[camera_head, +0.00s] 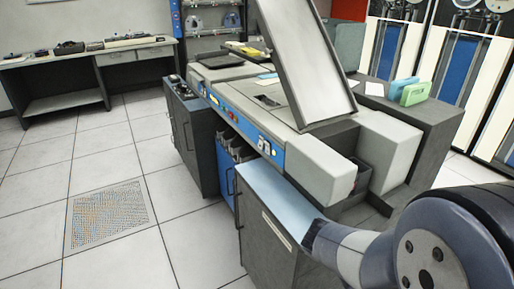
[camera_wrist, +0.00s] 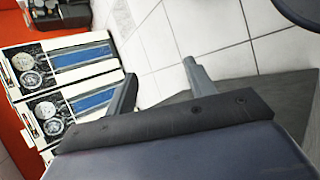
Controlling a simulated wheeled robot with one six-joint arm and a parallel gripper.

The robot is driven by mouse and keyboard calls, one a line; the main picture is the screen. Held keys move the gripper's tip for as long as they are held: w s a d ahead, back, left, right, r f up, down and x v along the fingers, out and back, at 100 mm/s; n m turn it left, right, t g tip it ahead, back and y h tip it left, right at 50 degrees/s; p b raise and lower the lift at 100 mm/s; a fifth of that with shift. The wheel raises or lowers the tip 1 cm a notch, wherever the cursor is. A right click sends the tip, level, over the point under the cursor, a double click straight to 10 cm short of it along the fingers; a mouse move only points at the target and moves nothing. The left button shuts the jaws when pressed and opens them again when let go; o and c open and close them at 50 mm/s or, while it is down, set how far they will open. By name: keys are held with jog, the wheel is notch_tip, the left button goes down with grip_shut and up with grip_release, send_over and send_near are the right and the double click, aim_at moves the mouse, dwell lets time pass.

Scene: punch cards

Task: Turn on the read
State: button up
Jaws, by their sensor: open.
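The card machine (camera_head: 315,158) stands in the middle of the head view, with a blue control strip (camera_head: 240,121) along its front edge. The strip carries small red and orange controls (camera_head: 232,113) and a group of white controls (camera_head: 264,145). Their labels and positions are too small to read, so I cannot tell which is the read control. My gripper (camera_wrist: 159,71) shows in the wrist view with its two grey fingers apart and nothing between them. In the head view only my arm shows, at lower right; the gripper is out of sight there.
A tilted grey panel (camera_head: 304,62) rises over the machine. A blue-topped cabinet (camera_head: 268,195) stands in front, near my arm. Tape cabinets (camera_head: 455,60) line the back right and also show in the wrist view (camera_wrist: 70,85). The tiled floor at left is clear.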

jog(key=w+d+h, duration=0.1)
jog(key=w, duration=0.1)
jog(key=w+d+h, duration=0.2)
jog(key=w, duration=0.1)
jog(key=shift+w+d+m+t, duration=0.25)
jog(key=shift+w+m+t, duration=0.05)
jog(key=shift+w, duration=0.05)
jog(key=shift+c, duration=1.4)
jog(key=w+h, duration=0.1)
jog(key=w, duration=0.1)
jog(key=w+d+t+h, duration=0.1)
jog(key=w, duration=0.2)
jog(key=w+d+t+h+b, duration=0.1)
jog(key=w, duration=0.1)
jog(key=shift+w+d+f, duration=0.2)
jog(key=shift+w+f, duration=0.05)
jog(key=shift+f, duration=0.1)
jog(key=c, duration=0.6)
jog(key=shift+w+t, duration=0.3)
jog(key=shift+w, duration=0.05)
grip_shut()
